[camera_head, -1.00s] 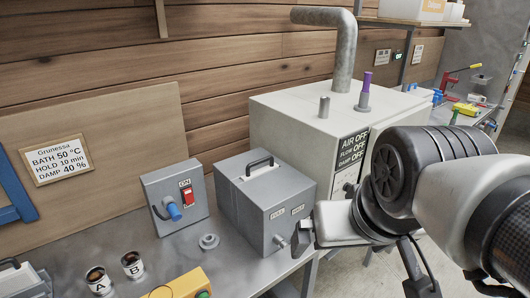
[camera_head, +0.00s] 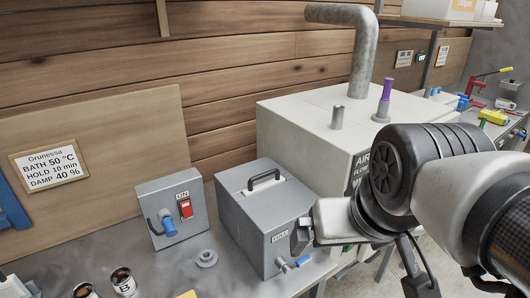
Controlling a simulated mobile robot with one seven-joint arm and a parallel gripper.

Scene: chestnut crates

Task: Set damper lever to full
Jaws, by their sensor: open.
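A grey metal box (camera_head: 245,225) with a black top handle stands on the bench. Its front carries a label (camera_head: 279,236) that appears to read FULL. A small lever with a blue tip (camera_head: 302,261) sits low on that front and points right; I take it as the damper lever. My gripper (camera_head: 301,237) is open, at the front right edge of the box, just above the lever's tip. Contact cannot be told. The gripper and wrist hide part of the front, including any second label.
A pale cabinet (camera_head: 295,125) with a bent pipe and a purple-topped post (camera_head: 386,90) stands behind. A notice (camera_head: 49,165) reads DAMP 40 %.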

